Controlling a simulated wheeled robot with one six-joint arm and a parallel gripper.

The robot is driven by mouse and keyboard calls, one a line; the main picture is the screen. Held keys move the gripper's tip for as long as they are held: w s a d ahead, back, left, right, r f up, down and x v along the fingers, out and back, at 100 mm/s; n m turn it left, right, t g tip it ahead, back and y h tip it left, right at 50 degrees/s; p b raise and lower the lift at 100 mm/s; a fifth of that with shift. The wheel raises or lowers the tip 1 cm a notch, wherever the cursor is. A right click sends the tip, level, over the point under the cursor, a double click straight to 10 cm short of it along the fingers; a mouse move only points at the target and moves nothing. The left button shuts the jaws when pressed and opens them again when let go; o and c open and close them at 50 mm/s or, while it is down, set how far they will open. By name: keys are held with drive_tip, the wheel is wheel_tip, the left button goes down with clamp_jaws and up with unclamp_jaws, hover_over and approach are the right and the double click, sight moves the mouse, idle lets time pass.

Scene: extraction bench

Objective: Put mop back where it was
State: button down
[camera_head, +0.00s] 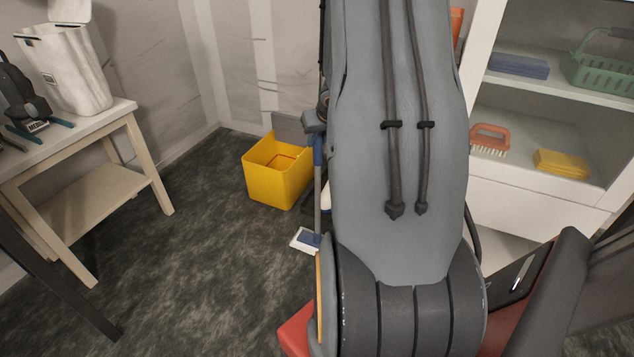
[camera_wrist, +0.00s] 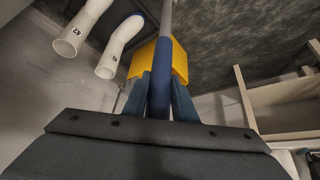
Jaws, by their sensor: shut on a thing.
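The mop (camera_head: 317,195) stands roughly upright in the head view, with a thin grey pole and a blue grip. Its white-and-blue head is low, at or just above the floor; I cannot tell which. In the wrist view its blue grip (camera_wrist: 164,65) runs between my dark blue fingers. My gripper (camera_wrist: 159,92) is shut on this grip. In the head view my arm hides most of the gripper and part of the mop's surroundings. A yellow bucket (camera_head: 268,178) stands on the floor just left of and behind the mop, and shows behind the pole in the wrist view (camera_wrist: 180,62).
A wooden table (camera_head: 112,177) with a white container (camera_head: 66,68) stands at left. A white shelf unit (camera_head: 545,105) at right holds a brush (camera_head: 490,136), a yellow item (camera_head: 562,163) and a green basket (camera_head: 600,72). The dark floor (camera_head: 215,245) is clear between table and mop.

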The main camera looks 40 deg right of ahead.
sight(319, 158)
drive_tip(key=shift+f+b, duration=2)
drive_tip(key=shift+f, duration=0.55)
drive_tip(key=shift+f+b, duration=1.75)
drive_tip(key=shift+f, duration=0.1)
drive_tip(key=c, duration=1.5)
unclamp_jaws()
drive_tip(key=shift+o, duration=0.2)
drive_tip(key=shift+r, duration=0.3)
drive_tip(key=p+v, duration=0.7)
drive_tip(key=v, duration=0.4)
drive_tip(key=shift+s+r, duration=0.2)
drive_tip(key=shift+s, duration=0.05)
